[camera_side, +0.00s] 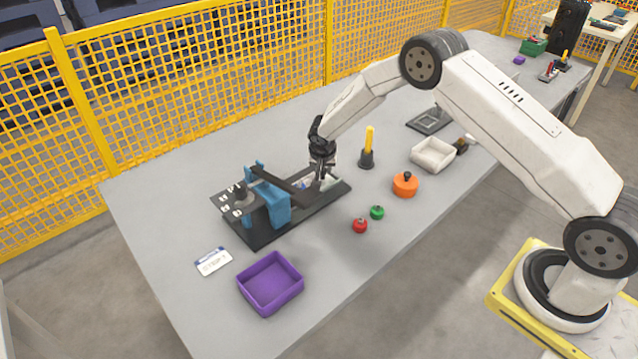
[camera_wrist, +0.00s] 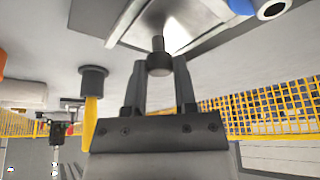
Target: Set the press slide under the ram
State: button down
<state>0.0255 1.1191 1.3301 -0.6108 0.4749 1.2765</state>
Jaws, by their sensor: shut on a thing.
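The press (camera_side: 268,203) has a blue frame on a long dark base plate (camera_side: 262,238), with a dark bar reaching right from its top. My gripper (camera_side: 320,183) is over the right end of the base, to the right of the blue frame. In the wrist view my gripper (camera_wrist: 158,75) is shut on a dark round knob (camera_wrist: 158,47). The knob stands on a plate with a bright face, which seems to be the press slide (camera_wrist: 187,35). The ram is not clearly visible, and the bar and gripper hide part of the slide in the side view.
A yellow-handled tool in a dark holder (camera_side: 367,158), a white tray (camera_side: 433,154), an orange lidded pot (camera_side: 405,186), a green knob (camera_side: 377,212) and a red knob (camera_side: 360,226) stand to the right. A purple bin (camera_side: 270,285) is in front. Yellow fencing (camera_side: 200,95) runs behind.

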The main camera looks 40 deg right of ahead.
jog(key=shift+a, duration=1.75)
jog(key=shift+c, duration=2.1)
grip_release()
jog(key=shift+r, duration=0.15)
jog(key=v, duration=0.7)
jog(key=shift+r, duration=0.25)
jog(key=shift+s, duration=0.1)
